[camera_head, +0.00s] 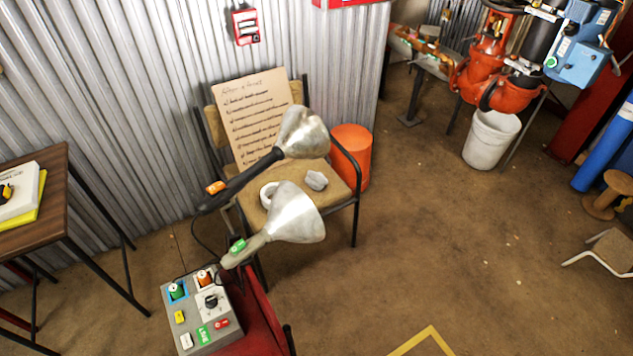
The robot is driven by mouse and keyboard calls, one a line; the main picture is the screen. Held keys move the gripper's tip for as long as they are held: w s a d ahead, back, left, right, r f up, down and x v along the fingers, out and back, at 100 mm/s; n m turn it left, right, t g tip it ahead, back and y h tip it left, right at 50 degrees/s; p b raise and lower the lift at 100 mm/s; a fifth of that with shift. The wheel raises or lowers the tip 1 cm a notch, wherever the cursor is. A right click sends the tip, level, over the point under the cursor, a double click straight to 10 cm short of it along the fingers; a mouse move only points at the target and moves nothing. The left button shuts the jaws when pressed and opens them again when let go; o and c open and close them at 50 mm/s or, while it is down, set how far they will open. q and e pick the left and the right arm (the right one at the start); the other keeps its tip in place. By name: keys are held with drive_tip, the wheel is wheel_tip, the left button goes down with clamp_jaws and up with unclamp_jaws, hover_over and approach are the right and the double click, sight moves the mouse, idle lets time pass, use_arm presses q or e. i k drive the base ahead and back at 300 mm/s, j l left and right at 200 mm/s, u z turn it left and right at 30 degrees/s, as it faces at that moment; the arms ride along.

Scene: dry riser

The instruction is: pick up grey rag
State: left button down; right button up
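A small crumpled light grey lump (316,180), which looks like the grey rag, lies on the tan seat of a chair (345,193) against the corrugated wall. A white ring-shaped roll (268,193) lies to its left on the seat.
Two lamps with metal shades, an upper one (304,133) and a lower one (295,215), stand in front of the chair. A handwritten board (255,115) leans on its backrest. A grey control box (200,312) is below. An orange bin (352,150) stands behind. Floor at right is mostly clear.

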sight(316, 181)
drive_tip(key=u, duration=0.4)
drive_tip(key=i+l+u, duration=0.2)
drive_tip(key=l+u, duration=0.15)
drive_tip(key=l, duration=0.15)
drive_tip(key=i+l+u, duration=0.1)
drive_tip(key=l+u, duration=0.25)
drive_tip(key=l, duration=0.15)
drive_tip(key=l+u, duration=0.35)
drive_tip(key=l, duration=0.25)
drive_tip(key=i, duration=0.05)
